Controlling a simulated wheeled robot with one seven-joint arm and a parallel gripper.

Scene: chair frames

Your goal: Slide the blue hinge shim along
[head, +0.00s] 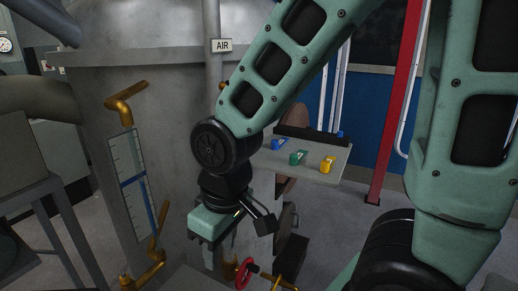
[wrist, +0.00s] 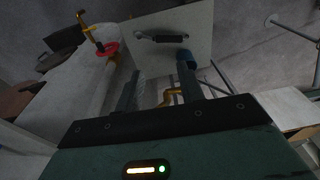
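A small blue piece (head: 280,143), which looks like the blue hinge shim, lies on a pale tray (head: 265,158) in the head view. A green piece (head: 298,157) and a yellow piece (head: 328,164) lie beside it to the right. My gripper (wrist: 160,80) is open, with its two fingers apart and nothing seen held between them. In the head view it points down, left of and nearer than the tray, well apart from it. In the wrist view a dark blue part (wrist: 187,57) shows by the right fingertip; I cannot tell what it is.
A large grey tank (head: 170,130) stands behind my gripper, with a sight gauge (head: 130,175) on it. A red handwheel (head: 243,273) is just below right of my gripper. In the wrist view a pale panel with a handle (wrist: 160,38) lies beyond the fingers. A red post (head: 395,110) stands right.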

